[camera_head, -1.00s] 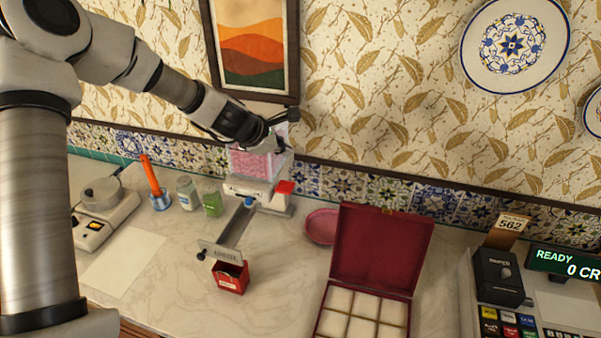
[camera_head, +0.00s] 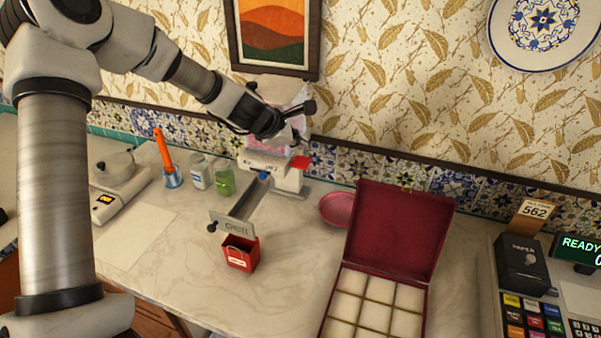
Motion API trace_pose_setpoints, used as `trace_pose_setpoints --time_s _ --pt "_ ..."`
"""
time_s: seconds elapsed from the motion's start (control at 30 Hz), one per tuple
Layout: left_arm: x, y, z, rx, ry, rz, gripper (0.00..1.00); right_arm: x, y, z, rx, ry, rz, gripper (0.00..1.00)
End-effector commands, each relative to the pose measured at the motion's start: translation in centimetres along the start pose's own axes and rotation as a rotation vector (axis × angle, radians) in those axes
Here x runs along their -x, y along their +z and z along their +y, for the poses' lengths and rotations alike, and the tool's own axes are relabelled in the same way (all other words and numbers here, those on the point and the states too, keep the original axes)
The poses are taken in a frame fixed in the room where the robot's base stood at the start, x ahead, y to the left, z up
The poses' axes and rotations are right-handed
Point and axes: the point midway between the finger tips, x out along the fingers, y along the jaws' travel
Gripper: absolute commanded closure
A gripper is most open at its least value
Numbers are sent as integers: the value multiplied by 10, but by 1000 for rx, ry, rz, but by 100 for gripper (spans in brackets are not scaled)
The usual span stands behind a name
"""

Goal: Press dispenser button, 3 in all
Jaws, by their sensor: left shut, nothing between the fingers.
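The dispenser (camera_head: 257,160) stands against the tiled wall, a white unit with a pink-filled clear hopper and a blue spout (camera_head: 264,176). A red button (camera_head: 301,162) sticks out at its right side. My left gripper (camera_head: 297,138) is shut and empty, in front of the hopper and just above the red button. I cannot tell whether its tip touches the dispenser. The arm hides much of the hopper. A small red box (camera_head: 241,254) stands in front, by a metal chute with a sign plate (camera_head: 233,225). My right gripper is not in view.
An open dark red case (camera_head: 398,232) with cream compartments stands front right, a pink dish (camera_head: 337,208) behind it. Jars (camera_head: 223,180), an orange-handled tool in a cup (camera_head: 164,155) and a scale (camera_head: 118,185) stand left. A till (camera_head: 545,300) stands far right. Counter between the box and case is clear.

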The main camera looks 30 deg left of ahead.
Motion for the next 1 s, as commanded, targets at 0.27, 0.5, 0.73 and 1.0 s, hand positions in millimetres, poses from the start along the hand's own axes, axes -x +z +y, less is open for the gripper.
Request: trace_pose_setpoints --time_s 0.27,0.5,0.73,1.0 --pt "-17 -12 -12 0 0 0 100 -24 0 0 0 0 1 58" --pt "-16 -12 -11 0 0 0 100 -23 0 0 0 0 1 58" --pt "-16 -12 -12 0 0 0 100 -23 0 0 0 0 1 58" --pt "-16 -12 -12 0 0 0 100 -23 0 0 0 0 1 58"
